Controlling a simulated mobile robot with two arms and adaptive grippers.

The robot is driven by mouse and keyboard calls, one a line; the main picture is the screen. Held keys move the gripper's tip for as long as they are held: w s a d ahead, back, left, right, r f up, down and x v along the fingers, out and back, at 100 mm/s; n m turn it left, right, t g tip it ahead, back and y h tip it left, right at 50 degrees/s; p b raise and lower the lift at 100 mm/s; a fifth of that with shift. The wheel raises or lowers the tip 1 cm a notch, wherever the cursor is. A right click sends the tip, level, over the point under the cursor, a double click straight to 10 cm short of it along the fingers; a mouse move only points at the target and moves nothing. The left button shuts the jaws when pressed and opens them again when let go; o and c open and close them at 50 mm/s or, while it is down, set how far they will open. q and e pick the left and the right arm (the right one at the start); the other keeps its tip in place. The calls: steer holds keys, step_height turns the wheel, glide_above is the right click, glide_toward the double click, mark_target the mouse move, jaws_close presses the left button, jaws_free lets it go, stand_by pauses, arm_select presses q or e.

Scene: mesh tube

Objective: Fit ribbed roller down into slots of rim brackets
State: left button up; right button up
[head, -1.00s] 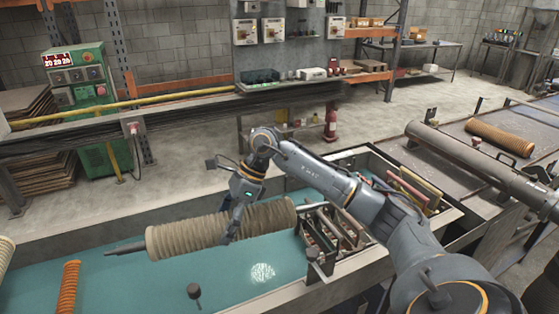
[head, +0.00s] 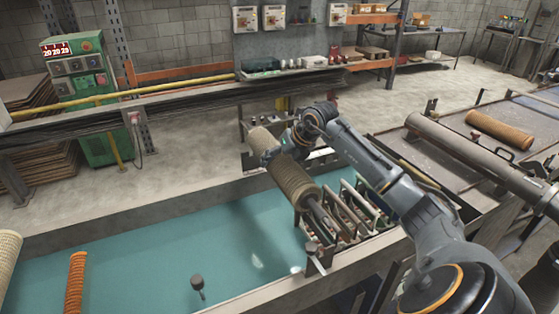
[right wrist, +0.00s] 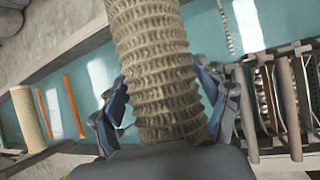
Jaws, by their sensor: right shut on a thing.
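The tan ribbed roller (head: 286,178) is held in the air by my right gripper (head: 275,155), gripped toward its upper end. It slants from upper left to lower right in the head view, with its dark shaft end (head: 333,227) over the rack. In the right wrist view the roller (right wrist: 155,55) passes between the two blue-grey fingers, which lie on either side of it. A dark upright fitting (head: 314,257), possibly a rim bracket, stands on the near rim beside the rack. Its slot cannot be made out. My left gripper is not in view.
The teal-floored trough (head: 150,262) is largely clear. A slatted rack (head: 352,207) fills its right end. An orange ribbed tube (head: 75,283) and a cream mesh roll (head: 6,258) lie at left. A dark knob (head: 197,283) stands near the front.

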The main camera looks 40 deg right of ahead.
steer(key=shift+r, duration=0.15)
steer(key=shift+b, duration=0.35)
step_height(320, 180, down, 12)
steer(key=b, duration=0.9)
steer(key=shift+r, duration=0.25)
stand_by(0.7)
steer(key=shift+f, duration=0.1)
stand_by(0.4)
steer(key=o, duration=1.9)
steer(key=shift+s, duration=0.1)
